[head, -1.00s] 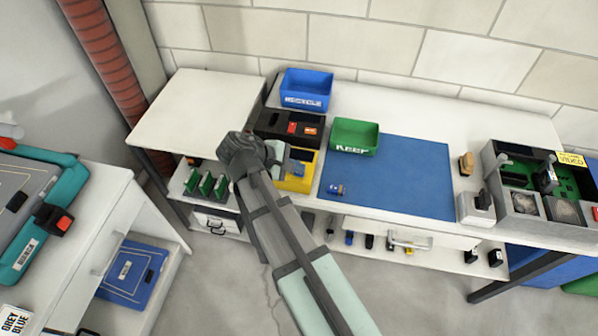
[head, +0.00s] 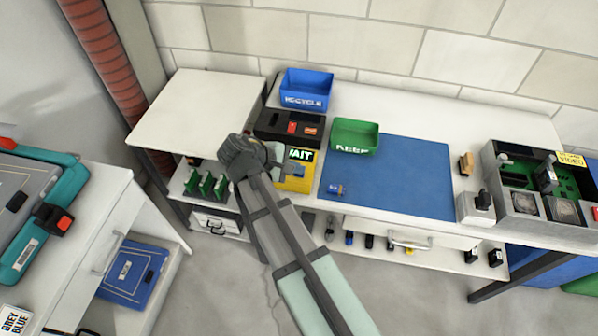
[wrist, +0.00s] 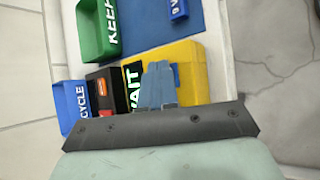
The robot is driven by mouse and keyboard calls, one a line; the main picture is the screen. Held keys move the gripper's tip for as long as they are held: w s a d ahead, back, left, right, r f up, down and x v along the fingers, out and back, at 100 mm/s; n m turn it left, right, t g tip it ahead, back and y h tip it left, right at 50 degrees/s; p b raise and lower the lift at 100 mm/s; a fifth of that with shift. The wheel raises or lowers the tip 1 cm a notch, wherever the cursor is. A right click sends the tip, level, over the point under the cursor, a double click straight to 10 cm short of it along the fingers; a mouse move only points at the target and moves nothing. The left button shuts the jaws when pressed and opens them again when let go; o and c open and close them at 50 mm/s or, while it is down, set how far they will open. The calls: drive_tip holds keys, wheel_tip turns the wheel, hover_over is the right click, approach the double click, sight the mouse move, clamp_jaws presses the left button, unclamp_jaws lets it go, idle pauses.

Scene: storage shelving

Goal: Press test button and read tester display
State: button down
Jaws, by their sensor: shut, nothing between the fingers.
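The yellow tester (head: 297,184) stands on the bench at the left edge of the blue mat. Its display reads "WAIT" (head: 301,155) in the head view, and the word also shows in the wrist view (wrist: 132,84). My gripper (head: 294,170) is shut and empty, with its fingers over the tester's top. In the wrist view my fingers (wrist: 158,72) lie over the yellow tester (wrist: 192,62) beside the display.
A black tray (head: 272,127) with red and orange items stands behind the tester. Behind it are a blue RECYCLE bin (head: 304,103) and, to the right, a green KEEP bin (head: 354,149). A small blue battery (head: 336,190) lies on the mat (head: 410,180), which is otherwise clear.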

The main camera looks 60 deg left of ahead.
sight(296, 175)
drive_tip(key=shift+r, duration=0.8)
drive_tip(key=shift+r, duration=0.15)
drive_tip(key=shift+r, duration=2.35)
